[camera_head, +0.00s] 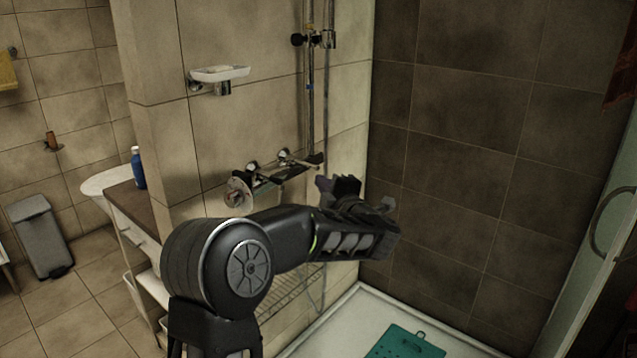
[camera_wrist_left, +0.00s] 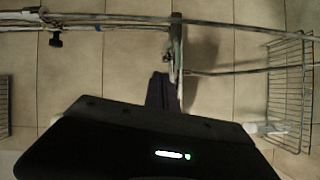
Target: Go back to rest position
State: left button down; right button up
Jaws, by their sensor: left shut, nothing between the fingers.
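My left arm rises from the bottom of the head view and bends to the right. Its left gripper (camera_head: 347,188) is in front of the tiled corner, to the right of the shower mixer in the picture. In the left wrist view the gripper's dark fingers (camera_wrist_left: 161,90) are together with nothing between them. The large dark gripper body hides the lower part of that view. My right gripper is in neither view.
The shower mixer (camera_head: 262,178) and riser rail (camera_head: 310,100) are on the light tiled wall, with a soap dish (camera_head: 220,74) above. A wire basket (camera_wrist_left: 290,92) shows in the wrist view. The shower tray (camera_head: 350,318) holds a green mat (camera_head: 403,345). A glass door stands right.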

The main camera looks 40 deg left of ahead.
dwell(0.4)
pick_arm(q)
jog(key=w+d+f+m+t+h, duration=0.25)
jog(key=d+f+m+h, duration=0.25)
jog(key=d+f+m, duration=0.35)
jog(key=w+d+f+m+t+h, duration=0.25)
jog(key=d+f+m+h, duration=0.3)
jog(key=d+f, duration=0.45)
jog(key=s+d+f+m+g+h+p, duration=0.1)
jog(key=s+d+f+m+g+h, duration=0.15)
jog(key=s+d+f, duration=0.4)
jog(key=s+d+f+m+g+h, duration=0.2)
jog(key=d+f+m, duration=0.2)
jog(key=f, duration=0.5)
jog(key=s+d+f+m+g+h, duration=0.1)
jog(key=s+d+f, duration=0.3)
jog(key=s, duration=0.6)
jog(key=s+d+f+m+g+h+p, duration=0.1)
jog(key=s+d+f+g, duration=0.3)
jog(key=s, duration=0.6)
jog(key=s+d+f+m+g+h+p, duration=0.1)
jog(key=s+d+f, duration=0.4)
jog(key=s, duration=0.6)
jog(key=f+m+g+h, duration=0.1)
jog(key=m+g, duration=0.1)
jog(key=shift+d+f+m+h, duration=0.2)
jog(key=shift+d+m+h, duration=0.1)
jog(key=shift+d+m, duration=0.05)
